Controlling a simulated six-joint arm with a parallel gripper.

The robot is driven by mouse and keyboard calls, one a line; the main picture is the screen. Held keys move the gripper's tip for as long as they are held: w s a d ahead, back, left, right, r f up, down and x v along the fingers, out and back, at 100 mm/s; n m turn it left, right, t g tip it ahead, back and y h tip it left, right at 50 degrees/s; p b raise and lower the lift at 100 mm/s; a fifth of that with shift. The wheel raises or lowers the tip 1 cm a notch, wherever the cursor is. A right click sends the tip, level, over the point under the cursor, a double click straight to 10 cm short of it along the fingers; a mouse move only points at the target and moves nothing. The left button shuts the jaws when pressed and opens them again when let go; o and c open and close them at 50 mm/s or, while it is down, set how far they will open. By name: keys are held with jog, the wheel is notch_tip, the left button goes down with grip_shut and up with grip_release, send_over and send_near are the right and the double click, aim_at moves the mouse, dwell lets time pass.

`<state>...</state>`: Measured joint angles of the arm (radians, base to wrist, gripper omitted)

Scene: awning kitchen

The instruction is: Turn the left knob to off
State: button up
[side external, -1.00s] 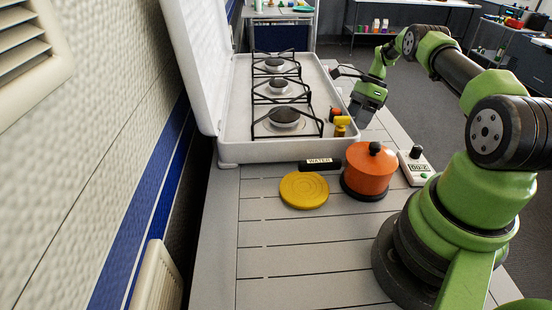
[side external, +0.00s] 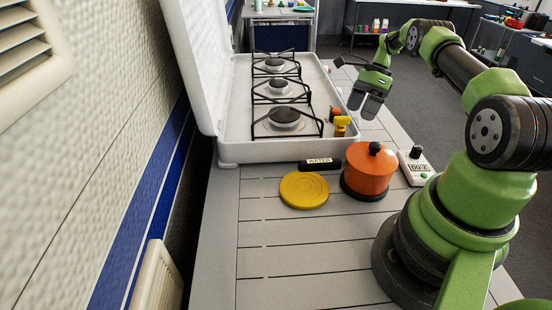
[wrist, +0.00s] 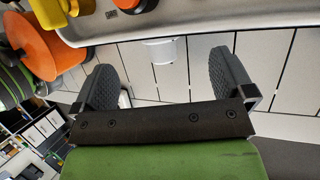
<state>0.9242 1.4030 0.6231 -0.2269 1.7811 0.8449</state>
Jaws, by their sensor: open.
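The white stove (side external: 228,150) has a yellow knob (side external: 341,125) at the near end of its front edge. An orange-red knob (side external: 335,114) sits just beyond it. I cannot tell from the labels which one is the left knob. My gripper (side external: 364,105) is open and empty, pointing down, to the right of the knobs and apart from them. In the wrist view its two fingers (wrist: 166,70) are spread wide over the light slats. A yellow part (wrist: 135,5), probably the knob, is cut off at that view's top edge. The knob markings are too small to read.
An orange pot (side external: 368,172) with a black lid handle stands near the stove's corner. A yellow disc (side external: 304,191), a black "WATER" label (side external: 319,164) and a white timer-like device (side external: 414,168) lie close by. The stove's raised lid (side external: 190,60) stands at the left.

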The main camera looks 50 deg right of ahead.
aim_at(359, 119)
jog(key=v, duration=0.3)
jog(key=shift+r, duration=0.45)
jog(key=shift+s+a+f+n+t+h, duration=0.15)
jog(key=shift+a+f+t, duration=0.3)
jog(key=shift+f+t, duration=0.6)
jog(key=shift+a+f+n+t+h, duration=0.25)
jog(key=shift+a+f+t, duration=0.15)
jog(key=shift+f+t, duration=0.65)
jog(key=shift+s+a+f+n+t+h, duration=0.15)
jog(key=shift+a+f+t, duration=0.3)
jog(key=shift+f+t, duration=0.65)
jog(key=shift+f+g, duration=0.15)
jog(key=shift+g, duration=0.15)
jog(key=c, duration=1.4)
jog(key=shift+o, duration=0.2)
